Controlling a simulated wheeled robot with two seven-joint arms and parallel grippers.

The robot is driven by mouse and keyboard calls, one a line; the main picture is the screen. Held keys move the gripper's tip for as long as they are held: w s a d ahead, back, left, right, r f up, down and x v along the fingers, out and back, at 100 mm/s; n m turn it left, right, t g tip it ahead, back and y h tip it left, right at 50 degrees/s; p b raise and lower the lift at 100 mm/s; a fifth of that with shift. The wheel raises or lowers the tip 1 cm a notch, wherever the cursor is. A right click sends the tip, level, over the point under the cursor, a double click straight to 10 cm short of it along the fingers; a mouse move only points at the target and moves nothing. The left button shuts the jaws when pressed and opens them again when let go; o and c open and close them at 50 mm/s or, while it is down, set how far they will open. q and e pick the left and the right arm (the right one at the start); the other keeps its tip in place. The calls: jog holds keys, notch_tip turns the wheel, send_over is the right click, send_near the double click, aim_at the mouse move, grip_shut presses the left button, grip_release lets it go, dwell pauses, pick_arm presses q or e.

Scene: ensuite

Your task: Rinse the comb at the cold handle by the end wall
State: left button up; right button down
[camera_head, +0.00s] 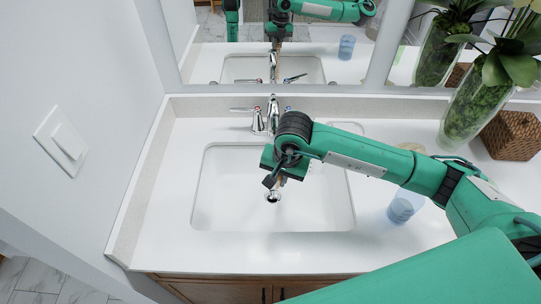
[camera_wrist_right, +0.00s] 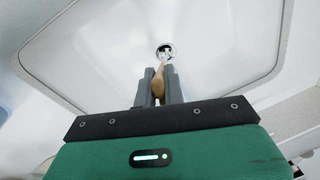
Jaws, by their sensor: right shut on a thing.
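My right gripper (camera_head: 274,183) is over the white sink basin (camera_head: 225,200), near the drain in the head view. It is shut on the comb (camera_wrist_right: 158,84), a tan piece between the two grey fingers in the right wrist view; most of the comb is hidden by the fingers. The chrome faucet (camera_head: 273,112) stands behind the basin, partly behind my wrist. Its left handle (camera_head: 243,110), on the side of the end wall (camera_head: 105,110), points left toward that wall. The right handle is mostly hidden by my arm. My left gripper is not in view.
A blue cup (camera_head: 401,208) stands right of the basin, close to my right forearm. A glass vase with plants (camera_head: 466,112) and a woven basket (camera_head: 512,136) stand at the back right. A mirror (camera_head: 335,55) rises behind the counter. The counter's front left is clear.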

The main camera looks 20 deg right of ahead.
jog(key=shift+s+a+r, duration=0.1)
jog(key=shift+s+r, duration=0.7)
jog(key=shift+s, duration=0.2)
jog(key=shift+s+a+r, duration=0.1)
jog(key=shift+s+r, duration=0.7)
jog(key=shift+s, duration=0.15)
